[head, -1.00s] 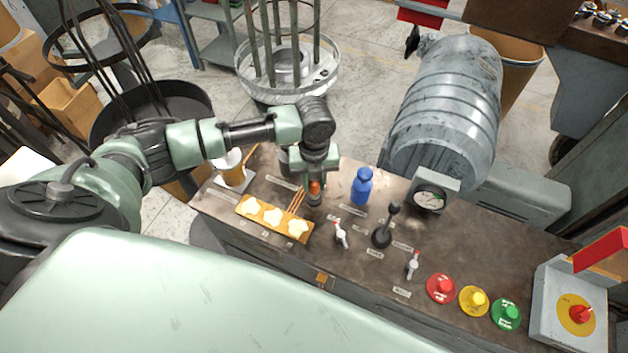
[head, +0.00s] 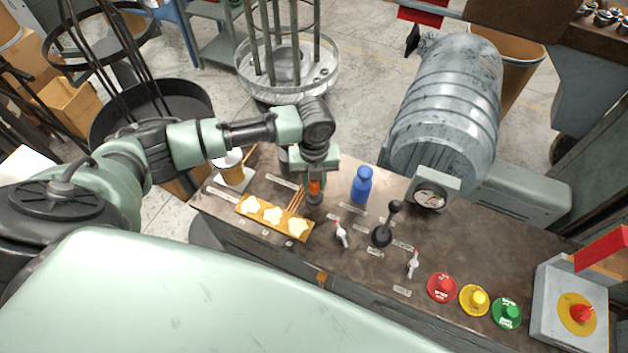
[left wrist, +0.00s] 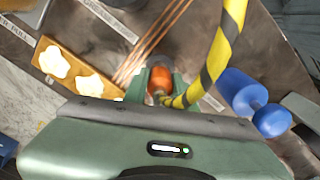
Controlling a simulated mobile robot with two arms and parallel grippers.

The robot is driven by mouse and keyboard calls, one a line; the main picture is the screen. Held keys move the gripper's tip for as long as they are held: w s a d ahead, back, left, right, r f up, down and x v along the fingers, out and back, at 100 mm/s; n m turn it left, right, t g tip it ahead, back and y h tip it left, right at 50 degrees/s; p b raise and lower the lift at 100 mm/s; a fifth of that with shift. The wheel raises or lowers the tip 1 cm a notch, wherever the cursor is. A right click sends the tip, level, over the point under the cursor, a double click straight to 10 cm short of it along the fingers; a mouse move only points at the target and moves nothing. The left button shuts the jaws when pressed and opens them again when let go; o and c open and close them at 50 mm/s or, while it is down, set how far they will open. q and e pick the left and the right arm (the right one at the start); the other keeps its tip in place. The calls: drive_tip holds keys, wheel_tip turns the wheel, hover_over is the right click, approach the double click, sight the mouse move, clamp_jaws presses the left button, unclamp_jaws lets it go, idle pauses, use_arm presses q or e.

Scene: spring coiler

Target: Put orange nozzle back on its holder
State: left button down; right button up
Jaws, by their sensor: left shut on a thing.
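The orange nozzle (head: 314,187) is upright between the fingers of my left gripper (head: 314,191), low over the console top. The gripper is shut on it. In the left wrist view, the nozzle (left wrist: 160,80) shows as an orange end between the green fingers (left wrist: 160,86). A yellow-and-black striped hose (left wrist: 222,45) passes close beside it; I cannot tell whether they are joined. The holder is not clearly seen; the gripper covers the area below the nozzle. My right gripper is not in view.
A black-knobbed lever (head: 383,236), small switches and coloured buttons (head: 442,288) occupy the right. A large grey motor (head: 446,110) stands behind.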

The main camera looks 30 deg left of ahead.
use_arm(q)
drive_tip(key=shift+f, duration=0.25)
drive_tip(key=c, duration=1.1)
unclamp_jaws()
drive_tip(key=shift+o, duration=0.2)
drive_tip(key=shift+r, duration=0.1)
wheel_tip(320, 180, up, 6)
drive_tip(key=shift+r+b, duration=0.1)
drive_tip(key=shift+b, duration=0.65)
drive_tip(key=shift+r, duration=0.75)
wheel_tip(320, 180, up, 6)
drive_tip(key=p, duration=0.7)
drive_tip(key=shift+p, duration=0.3)
